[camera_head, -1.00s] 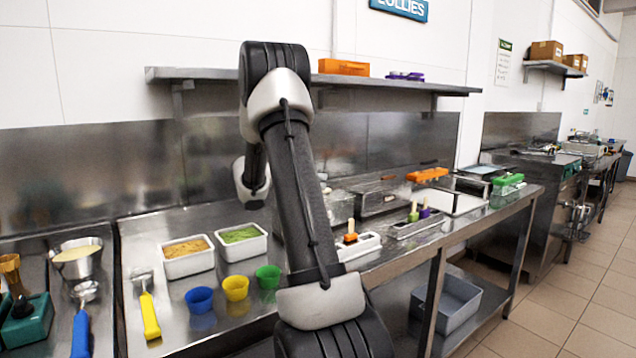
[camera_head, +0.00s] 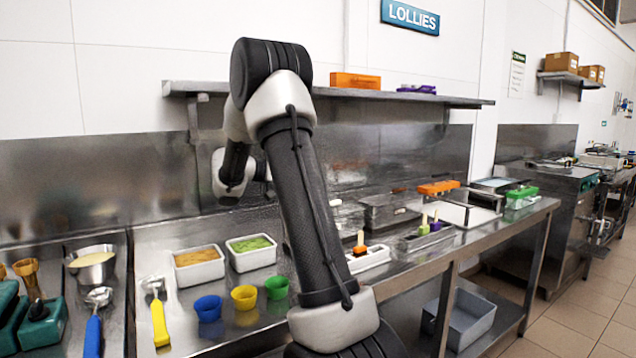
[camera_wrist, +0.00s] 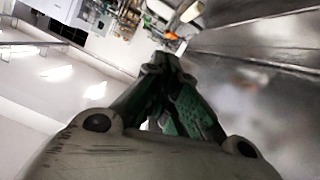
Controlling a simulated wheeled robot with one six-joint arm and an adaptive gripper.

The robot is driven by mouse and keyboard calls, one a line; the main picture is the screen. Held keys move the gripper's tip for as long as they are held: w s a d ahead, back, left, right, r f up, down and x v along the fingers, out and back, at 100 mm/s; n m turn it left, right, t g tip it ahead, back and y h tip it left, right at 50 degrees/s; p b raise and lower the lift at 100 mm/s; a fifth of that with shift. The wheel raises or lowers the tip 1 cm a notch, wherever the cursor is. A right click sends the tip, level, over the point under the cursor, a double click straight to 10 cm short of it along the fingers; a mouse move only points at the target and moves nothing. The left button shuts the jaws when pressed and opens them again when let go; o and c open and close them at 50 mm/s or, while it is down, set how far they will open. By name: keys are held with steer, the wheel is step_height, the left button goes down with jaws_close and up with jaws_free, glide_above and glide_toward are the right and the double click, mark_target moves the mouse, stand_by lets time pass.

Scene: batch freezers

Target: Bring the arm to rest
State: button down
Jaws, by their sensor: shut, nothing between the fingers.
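My arm rises from the bottom middle of the head view, bends at a high elbow and folds back behind itself toward the steel back wall. My gripper (camera_wrist: 165,68) shows in the wrist view, with its green-padded fingers brought together at the tips and nothing held between them. In the head view the gripper is hidden behind my arm links. The wrist view is tilted, with the steel wall on its right and the counter things far off at the top.
A steel shelf (camera_head: 440,98) with an orange box (camera_head: 356,80) runs behind my arm. On the counter (camera_head: 165,238) stand white tubs (camera_head: 200,266), coloured cups (camera_head: 244,297), scoops (camera_head: 160,322) and a lolly mould (camera_head: 368,260). A grey bin (camera_head: 462,322) sits below. Floor at right is clear.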

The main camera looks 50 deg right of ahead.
steer(key=shift+w+a+r, duration=0.1)
steer(key=shift+a, duration=0.35)
steer(key=s+a+f+n+y, duration=0.6)
steer(key=s+f+n, duration=0.4)
steer(key=n, duration=0.2)
steer(key=s+a+r+n+t+y, duration=0.2)
steer(key=s+a+n+t+y, duration=0.1)
steer(key=s+a, duration=0.5)
steer(key=s+a+r+n+t+y, duration=0.2)
steer(key=s+a+t+y, duration=0.3)
steer(key=a, duration=0.9)
steer(key=s+n, duration=0.1)
steer(key=s, duration=0.2)
steer(key=shift+s+a+r+n+t+y, duration=0.15)
steer(key=shift+s+a+n+t+y, duration=0.15)
steer(key=shift+a+t, duration=0.1)
